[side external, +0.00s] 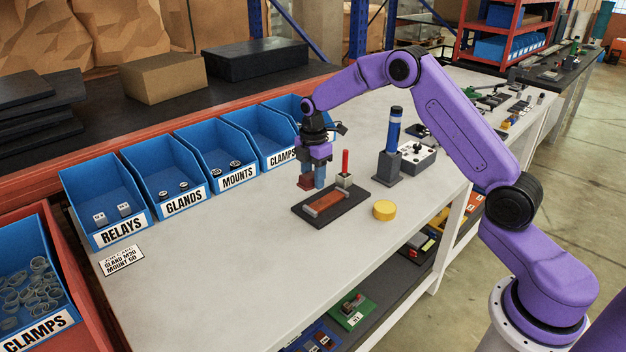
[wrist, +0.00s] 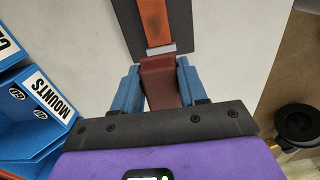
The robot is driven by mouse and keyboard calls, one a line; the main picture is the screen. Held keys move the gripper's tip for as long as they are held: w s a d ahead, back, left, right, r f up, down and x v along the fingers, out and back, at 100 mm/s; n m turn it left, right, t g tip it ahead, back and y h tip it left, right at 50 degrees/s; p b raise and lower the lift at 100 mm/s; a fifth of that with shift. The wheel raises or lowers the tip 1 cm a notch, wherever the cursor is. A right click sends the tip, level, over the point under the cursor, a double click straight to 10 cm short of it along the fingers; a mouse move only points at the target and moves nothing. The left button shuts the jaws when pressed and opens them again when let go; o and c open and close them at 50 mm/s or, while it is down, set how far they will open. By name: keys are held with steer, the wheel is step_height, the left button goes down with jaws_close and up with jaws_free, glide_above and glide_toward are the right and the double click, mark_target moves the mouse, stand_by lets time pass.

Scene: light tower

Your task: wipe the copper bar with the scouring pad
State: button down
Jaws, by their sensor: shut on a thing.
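The copper bar (side external: 325,204) lies on a dark base plate (side external: 320,222) on the bench. In the wrist view the bar (wrist: 156,22) shows a dark smudge, and a light grey block (wrist: 161,50) sits at its near end. My gripper (side external: 313,180) is at the plate's far left side in the side view, pointing down. It is shut on the reddish-brown scouring pad (side external: 305,182). In the wrist view the pad (wrist: 160,82) sits between the blue fingers, just short of the bar's end. The pad looks apart from the bar; its height is hard to judge.
A red rod in a grey block (side external: 345,170) stands close to the plate. A blue cylinder on a grey stand (side external: 392,145) and a yellow disc (side external: 384,210) are to the right. Blue labelled bins (side external: 165,180) line the back.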

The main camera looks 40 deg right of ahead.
mark_target(327, 200)
steer(key=shift+f, duration=0.1)
stand_by(0.4)
steer(key=shift+h, duration=0.8)
steer(key=shift+d+f, duration=0.2)
steer(key=shift+f, duration=0.8)
steer(key=shift+d+f, duration=0.2)
steer(key=shift+f, duration=0.85)
steer(key=shift+d+f, duration=0.2)
steer(key=shift+f, duration=0.8)
steer(key=shift+f, duration=0.8)
steer(key=shift+d, duration=2)
steer(key=shift+f, duration=0.1)
